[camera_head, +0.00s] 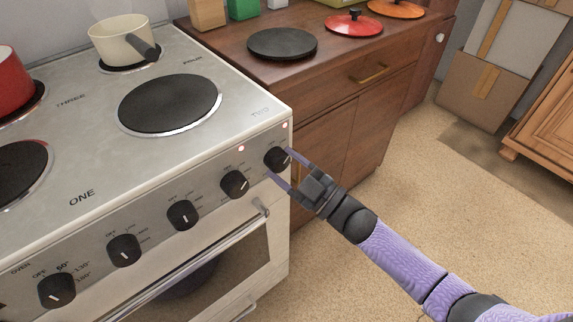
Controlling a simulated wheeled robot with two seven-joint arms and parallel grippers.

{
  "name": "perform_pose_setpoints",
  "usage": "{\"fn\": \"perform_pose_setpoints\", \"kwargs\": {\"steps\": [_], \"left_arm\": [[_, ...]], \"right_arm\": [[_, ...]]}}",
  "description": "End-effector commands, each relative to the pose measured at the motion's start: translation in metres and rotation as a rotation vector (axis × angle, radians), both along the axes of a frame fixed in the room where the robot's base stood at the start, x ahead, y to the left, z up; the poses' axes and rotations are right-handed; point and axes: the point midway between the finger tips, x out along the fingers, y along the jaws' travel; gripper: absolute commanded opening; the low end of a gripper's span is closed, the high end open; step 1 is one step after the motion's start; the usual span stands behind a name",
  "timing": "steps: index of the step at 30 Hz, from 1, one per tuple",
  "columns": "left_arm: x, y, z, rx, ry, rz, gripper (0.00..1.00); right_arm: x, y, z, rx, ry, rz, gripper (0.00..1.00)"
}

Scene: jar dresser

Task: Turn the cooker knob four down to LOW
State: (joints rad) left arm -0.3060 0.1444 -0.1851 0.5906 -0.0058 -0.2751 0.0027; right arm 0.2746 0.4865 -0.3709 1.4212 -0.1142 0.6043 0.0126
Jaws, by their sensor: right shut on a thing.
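The cooker (258,134) has a row of black knobs along its front panel. The rightmost knob (276,158), at the end of the row where knob four would be, is between the fingers of my right gripper (280,162). One finger is at its upper right side and the other at its lower left. The gripper is shut on this knob, and its pointer and setting cannot be read. My left gripper is not in view.
Other knobs sit to the left, including a nearby one (235,184) and the oven knob (56,291). A cream pan (122,40) and red pot (12,82) stand on the hob. A wooden cabinet (345,140) adjoins the cooker.

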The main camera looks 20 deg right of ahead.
Motion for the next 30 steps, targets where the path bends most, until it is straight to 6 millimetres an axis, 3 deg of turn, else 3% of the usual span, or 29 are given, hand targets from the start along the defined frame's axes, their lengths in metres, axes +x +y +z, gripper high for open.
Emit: {"fn": "perform_pose_setpoints", "kwargs": {"steps": [3, 4, 8, 18, 30], "left_arm": [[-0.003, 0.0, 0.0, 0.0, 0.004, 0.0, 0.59], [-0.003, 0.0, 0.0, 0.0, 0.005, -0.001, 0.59], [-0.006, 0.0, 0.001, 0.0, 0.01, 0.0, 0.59], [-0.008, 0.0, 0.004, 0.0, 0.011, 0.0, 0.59], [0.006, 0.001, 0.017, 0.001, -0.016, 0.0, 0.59]], "right_arm": [[0.0, 0.0, -0.001, -0.001, 0.003, 0.001, 0.03], [0.0, 0.0, -0.001, -0.001, 0.004, 0.0, 0.68], [0.0, 0.0, -0.001, 0.0, 0.002, 0.0, 0.96], [-0.005, -0.003, -0.002, 0.0, 0.004, 0.0, 0.97], [-0.073, -0.051, -0.027, -0.001, 0.004, -0.001, 0.97]]}}
